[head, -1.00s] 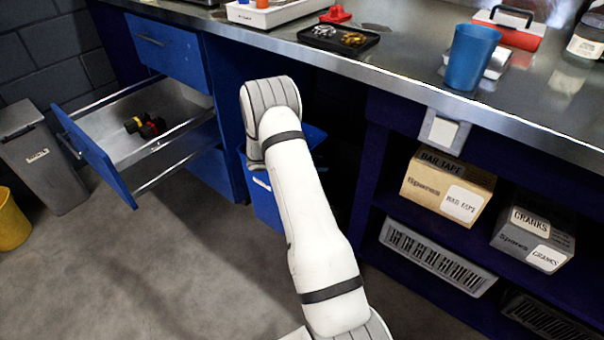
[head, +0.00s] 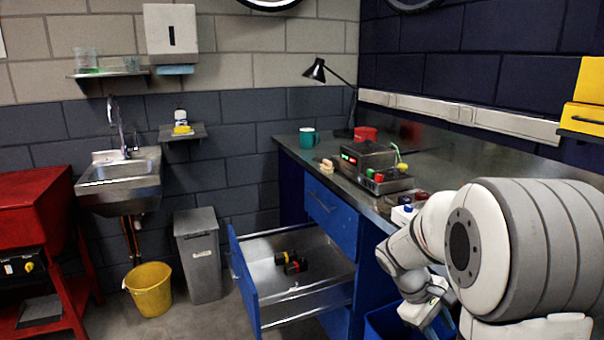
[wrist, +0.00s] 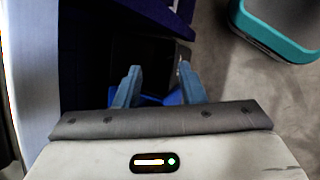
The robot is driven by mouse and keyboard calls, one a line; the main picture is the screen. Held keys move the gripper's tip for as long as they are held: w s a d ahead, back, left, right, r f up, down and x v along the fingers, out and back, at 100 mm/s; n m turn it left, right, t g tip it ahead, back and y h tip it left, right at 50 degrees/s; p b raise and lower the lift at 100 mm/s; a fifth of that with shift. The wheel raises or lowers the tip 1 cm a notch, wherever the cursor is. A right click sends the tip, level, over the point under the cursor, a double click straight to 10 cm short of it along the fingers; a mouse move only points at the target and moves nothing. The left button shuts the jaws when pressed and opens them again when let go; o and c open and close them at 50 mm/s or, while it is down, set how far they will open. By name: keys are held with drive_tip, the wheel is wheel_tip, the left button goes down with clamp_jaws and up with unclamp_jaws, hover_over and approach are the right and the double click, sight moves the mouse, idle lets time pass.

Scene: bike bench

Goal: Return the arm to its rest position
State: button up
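My white and grey arm (head: 440,245) is folded in the right foreground of the head view, in front of the bench. Its lower end hangs beside the bench front, near a blue bin (head: 382,322). In the wrist view, the two blue-grey fingers of my gripper (wrist: 158,85) stand apart. Nothing is seen held between them. Beyond them is a dark area with a patch of blue.
An open drawer (head: 262,300) with black, red and yellow items (head: 290,262) juts out left of my arm. The bench top (head: 345,185) carries a power-supply-like device (head: 372,168) and a teal mug (head: 307,137). A teal-rimmed container (wrist: 270,35) stands at the right of the wrist view.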

drive_tip(key=s+a+r+m+t+y+p, duration=0.2)
drive_tip(key=s+a+r+p, duration=0.4)
drive_tip(key=r, duration=0.3)
drive_tip(key=s+a+r+m+t+y+p, duration=0.2)
drive_tip(key=s+a+r+m+y+p, duration=0.2)
drive_tip(key=s+a+r+p, duration=0.2)
drive_tip(key=s+a+r, duration=0.2)
drive_tip(key=s+r, duration=0.1)
drive_tip(key=r, duration=0.1)
drive_tip(key=shift+r+m, duration=0.2)
drive_tip(key=shift+m, duration=0.1)
drive_tip(key=shift+d, duration=0.1)
